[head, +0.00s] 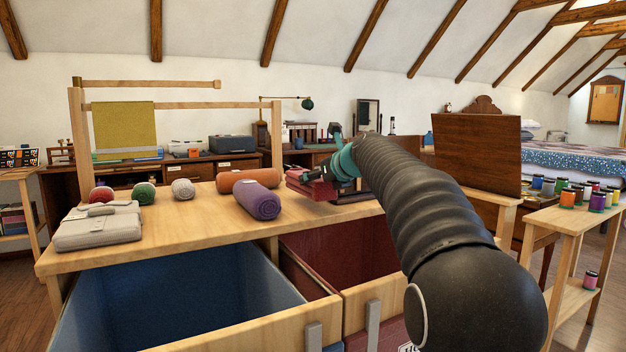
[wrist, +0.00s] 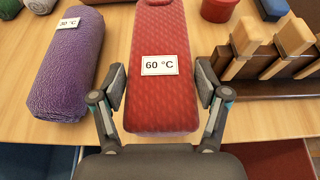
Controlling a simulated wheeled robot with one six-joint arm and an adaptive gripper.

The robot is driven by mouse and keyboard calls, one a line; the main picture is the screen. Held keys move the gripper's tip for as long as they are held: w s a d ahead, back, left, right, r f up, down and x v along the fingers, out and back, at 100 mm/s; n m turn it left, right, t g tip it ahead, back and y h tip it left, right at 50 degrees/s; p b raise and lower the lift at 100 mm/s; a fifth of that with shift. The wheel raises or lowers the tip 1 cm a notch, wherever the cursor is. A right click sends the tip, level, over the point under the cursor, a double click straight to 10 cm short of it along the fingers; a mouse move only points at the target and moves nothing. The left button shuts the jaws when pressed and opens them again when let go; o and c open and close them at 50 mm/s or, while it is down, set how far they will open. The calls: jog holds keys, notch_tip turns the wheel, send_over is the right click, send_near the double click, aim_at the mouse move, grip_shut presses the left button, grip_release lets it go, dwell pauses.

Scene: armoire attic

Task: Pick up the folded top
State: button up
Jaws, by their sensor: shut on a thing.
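A red, quilted-looking folded cloth (wrist: 159,107) with a white "60 °C" label lies lengthwise between the fingers of my gripper (wrist: 160,84) in the wrist view. One finger presses each long side near its close end, so the gripper is shut on it. In the head view the red cloth (head: 312,188) shows at the right part of the wooden table, partly hidden by my gripper (head: 306,177). I cannot tell whether it touches the tabletop. A light grey folded piece (head: 97,226) lies at the table's left end, away from the gripper.
A purple towel roll (head: 257,201) labelled "30 °C" lies just left of the red cloth. An orange roll (head: 248,180) and several yarn balls lie further left. A blue bin (head: 180,290) and a dark red bin (head: 335,245) open below the front edge. A spool table (head: 577,216) stands right.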

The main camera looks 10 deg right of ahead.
jog(key=s+d, duration=0.2)
jog(key=s, duration=0.5)
jog(key=s+d, duration=0.2)
jog(key=s, duration=0.4)
jog(key=shift+s+d+b, duration=0.25)
jog(key=shift+s+b, duration=0.1)
jog(key=shift+b, duration=0.05)
